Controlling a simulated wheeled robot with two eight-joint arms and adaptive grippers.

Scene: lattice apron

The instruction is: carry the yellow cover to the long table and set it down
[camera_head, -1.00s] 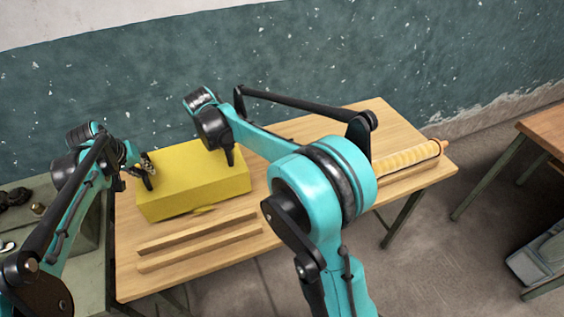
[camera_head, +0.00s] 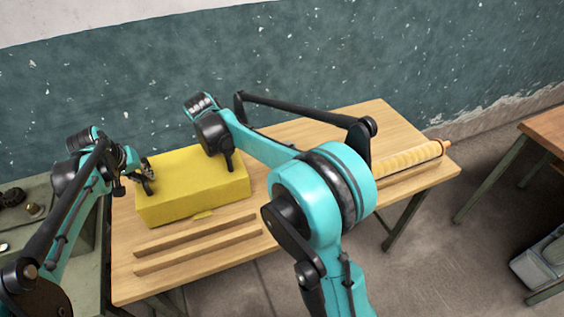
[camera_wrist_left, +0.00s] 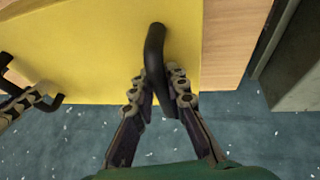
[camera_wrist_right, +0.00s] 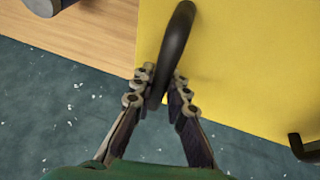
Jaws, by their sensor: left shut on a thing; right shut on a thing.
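The yellow cover (camera_head: 190,197) is a box shape over the left part of the long wooden table (camera_head: 130,283). I cannot tell whether its bottom edge touches the tabletop. My left gripper (camera_head: 148,178) is at the cover's left end. In the left wrist view the left gripper (camera_wrist_left: 160,82) is shut on a black handle (camera_wrist_left: 155,45) of the cover. In the right wrist view my right gripper (camera_wrist_right: 160,80) is shut on the other black handle (camera_wrist_right: 178,35). My right arm hides part of the cover's far right side in the head view.
Two wooden strips (camera_head: 195,250) lie in front of the cover. A ribbed yellow roll (camera_head: 405,158) lies at the table's right end. A grey-green bench (camera_head: 60,205) adjoins at left. Another wooden table (camera_head: 548,135) and a grey bin (camera_head: 545,258) stand at right.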

